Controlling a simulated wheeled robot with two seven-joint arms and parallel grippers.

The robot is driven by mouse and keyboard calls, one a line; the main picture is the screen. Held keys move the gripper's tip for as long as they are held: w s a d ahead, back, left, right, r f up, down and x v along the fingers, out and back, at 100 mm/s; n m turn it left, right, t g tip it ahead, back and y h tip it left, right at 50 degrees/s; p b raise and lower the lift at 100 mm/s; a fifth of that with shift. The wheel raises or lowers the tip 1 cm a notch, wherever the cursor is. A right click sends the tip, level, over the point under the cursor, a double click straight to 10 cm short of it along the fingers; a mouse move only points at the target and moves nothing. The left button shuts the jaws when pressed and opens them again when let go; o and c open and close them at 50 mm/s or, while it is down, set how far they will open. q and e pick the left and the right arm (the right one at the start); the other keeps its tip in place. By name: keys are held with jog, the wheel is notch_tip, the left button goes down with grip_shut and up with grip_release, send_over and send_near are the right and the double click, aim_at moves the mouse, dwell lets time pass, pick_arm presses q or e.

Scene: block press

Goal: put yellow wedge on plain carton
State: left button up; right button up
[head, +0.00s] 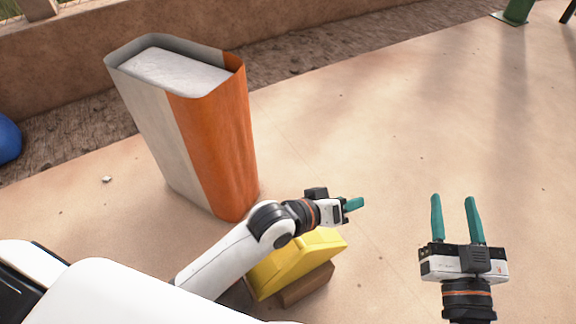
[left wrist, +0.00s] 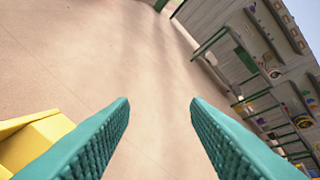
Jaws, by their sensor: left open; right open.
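The yellow wedge (head: 302,257) is partly behind my left arm in the head view, right up against a small brown block (head: 308,286). I cannot tell whether it rests on that block or beside it. The wedge also shows at the left edge of the left wrist view (left wrist: 35,145). My left gripper (head: 356,204) is open and empty, just beyond and above the wedge, pointing right. Its two teal fingers fill the lower left wrist view (left wrist: 160,105). My right gripper (head: 455,203) is open and empty over bare ground at right. I cannot identify a plain carton for certain.
A tall orange and grey bin (head: 222,145) with a pale top surface stands behind my left arm. A low wall (head: 300,12) runs along the back. A blue rounded object (head: 8,138) is at the left edge. The sandy ground at centre and right is clear.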

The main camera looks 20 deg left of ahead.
pick_arm(q)
jog(key=s+a+r+m+t+y, duration=0.3)
jog(key=a+r+t, duration=0.5)
jog(key=a+r, duration=0.3)
notch_tip(320, 180, up, 3)
jog(key=shift+s+f+m+t, duration=0.1)
jog(key=shift+s+m+t, duration=0.3)
jog(key=shift+s+m, duration=0.35)
jog(key=shift+a, duration=0.1)
